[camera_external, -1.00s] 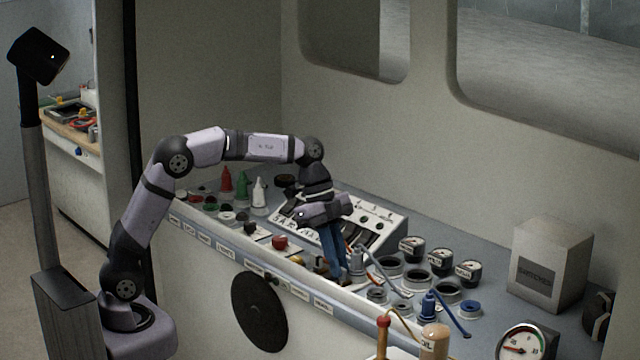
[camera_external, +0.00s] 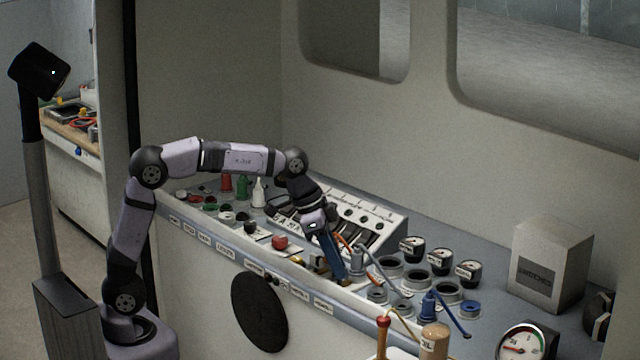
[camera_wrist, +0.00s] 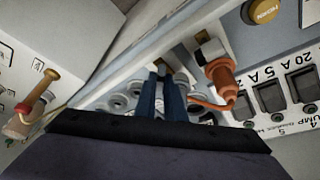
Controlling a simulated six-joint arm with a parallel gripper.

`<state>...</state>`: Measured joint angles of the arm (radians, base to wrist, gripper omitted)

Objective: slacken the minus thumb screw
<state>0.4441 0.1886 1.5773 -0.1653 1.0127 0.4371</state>
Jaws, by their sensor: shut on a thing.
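My gripper (camera_wrist: 160,76) has two blue fingers, and they are closed on a small brass-coloured piece (camera_wrist: 163,67) that looks like the minus thumb screw. The fingers hide most of it, and no minus mark is legible. In the external view my gripper (camera_external: 344,280) points down at the front edge of the console, with one finger largely covering the other. An orange boot (camera_wrist: 222,80) with an orange cable lies right of the fingers in the wrist view. A pale block (camera_wrist: 209,47) with a brass top stands just beyond that boot.
Black rocker switches (camera_wrist: 270,97) line the panel right of the fingers. Round grey sockets (camera_external: 389,267) and a blue plug (camera_external: 429,303) lie right of my gripper. Gauges (camera_external: 441,257) stand behind them. A red knob (camera_external: 280,242) is to the left. Cables run close to the fingers.

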